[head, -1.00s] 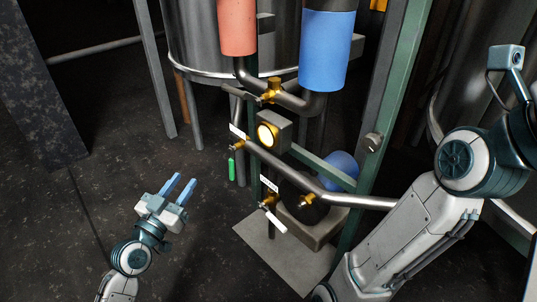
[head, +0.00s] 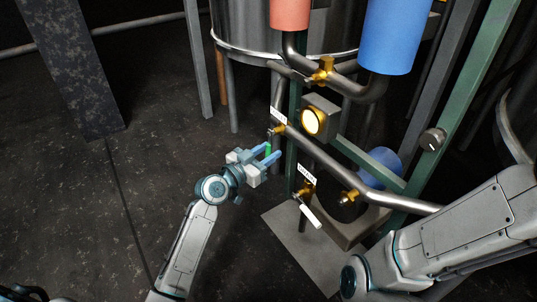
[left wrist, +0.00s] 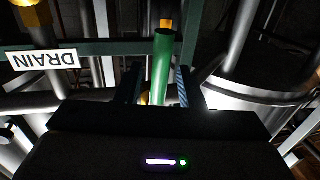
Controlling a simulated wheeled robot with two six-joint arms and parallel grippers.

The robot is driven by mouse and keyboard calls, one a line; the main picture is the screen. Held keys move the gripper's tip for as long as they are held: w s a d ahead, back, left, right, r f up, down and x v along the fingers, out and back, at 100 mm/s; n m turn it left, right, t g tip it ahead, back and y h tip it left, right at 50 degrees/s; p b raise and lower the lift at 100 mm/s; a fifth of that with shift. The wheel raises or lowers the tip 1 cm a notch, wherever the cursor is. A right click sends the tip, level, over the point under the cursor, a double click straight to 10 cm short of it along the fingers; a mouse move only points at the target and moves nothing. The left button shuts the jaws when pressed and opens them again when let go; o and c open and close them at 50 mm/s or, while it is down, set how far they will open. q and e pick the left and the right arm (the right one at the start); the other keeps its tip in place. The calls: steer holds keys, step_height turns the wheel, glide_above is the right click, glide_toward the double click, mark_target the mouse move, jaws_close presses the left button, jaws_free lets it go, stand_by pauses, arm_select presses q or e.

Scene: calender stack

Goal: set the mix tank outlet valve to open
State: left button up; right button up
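A green valve handle (head: 268,148) hangs down from a brass valve (head: 279,130) on the sloping pipe, below a small white tag too small to read. My left gripper (head: 269,153) is at this handle, with one blue finger on either side. In the left wrist view the green handle (left wrist: 162,68) stands between the fingers, with a gap visible on its left, so the gripper (left wrist: 157,85) looks open around it. A second valve with a white handle (head: 311,216) hangs lower right. My right gripper is out of view.
A lit yellow lamp box (head: 313,121) sits just above right of the green handle. A DRAIN label (left wrist: 43,60) shows upside down in the left wrist view. Green frame posts (head: 460,105) and a floor plate (head: 290,240) stand right.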

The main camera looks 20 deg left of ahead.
arm_select(q)
steer(key=shift+w+d, duration=0.1)
steer(key=shift+w, duration=0.15)
jaws_close()
